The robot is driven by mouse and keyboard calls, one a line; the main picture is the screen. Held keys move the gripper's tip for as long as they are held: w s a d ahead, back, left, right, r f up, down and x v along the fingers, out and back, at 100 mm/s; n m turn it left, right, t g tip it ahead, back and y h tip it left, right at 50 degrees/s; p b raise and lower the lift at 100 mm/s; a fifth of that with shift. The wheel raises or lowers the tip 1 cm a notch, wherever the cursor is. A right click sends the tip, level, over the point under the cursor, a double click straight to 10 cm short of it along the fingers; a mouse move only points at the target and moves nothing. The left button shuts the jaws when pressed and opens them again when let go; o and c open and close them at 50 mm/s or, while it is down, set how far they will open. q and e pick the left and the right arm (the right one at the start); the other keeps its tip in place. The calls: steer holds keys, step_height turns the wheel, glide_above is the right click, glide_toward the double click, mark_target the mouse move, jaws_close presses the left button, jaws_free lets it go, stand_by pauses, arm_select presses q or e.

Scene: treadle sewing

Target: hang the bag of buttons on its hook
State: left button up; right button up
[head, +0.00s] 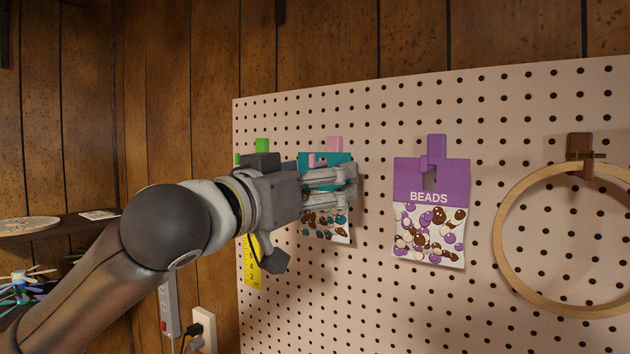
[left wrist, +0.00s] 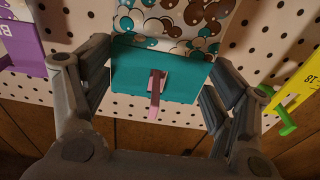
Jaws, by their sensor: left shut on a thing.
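The bag of buttons has a teal header (head: 343,157) and a clear lower part with brown, white and teal buttons (head: 328,226). It is upright against the pegboard at its pink hook (head: 334,143). My left gripper (head: 345,186) is shut on the bag by its side edges and hides part of it. In the left wrist view, which is upside down, the teal header (left wrist: 135,82) lies between the fingers (left wrist: 160,88). The pink hook's tip (left wrist: 153,112) shows in front of the header, apparently through its slot. My right gripper is not in view.
The purple bag of beads (head: 428,190) hangs to the right on a purple hook. A wooden hoop (head: 503,265) hangs farther right. A yellow tape or ruler (head: 252,268) hangs at a green hook (head: 262,145) on the left, partly behind my arm. The pegboard (head: 380,310) is bare below.

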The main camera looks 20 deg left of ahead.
arm_select(q)
steer(key=shift+f, duration=0.25)
steer(key=o, duration=1)
steer(key=shift+s, duration=0.1)
steer(key=v, duration=1.1)
steer(key=shift+s+a, duration=0.2)
steer(key=shift+s, duration=0.15)
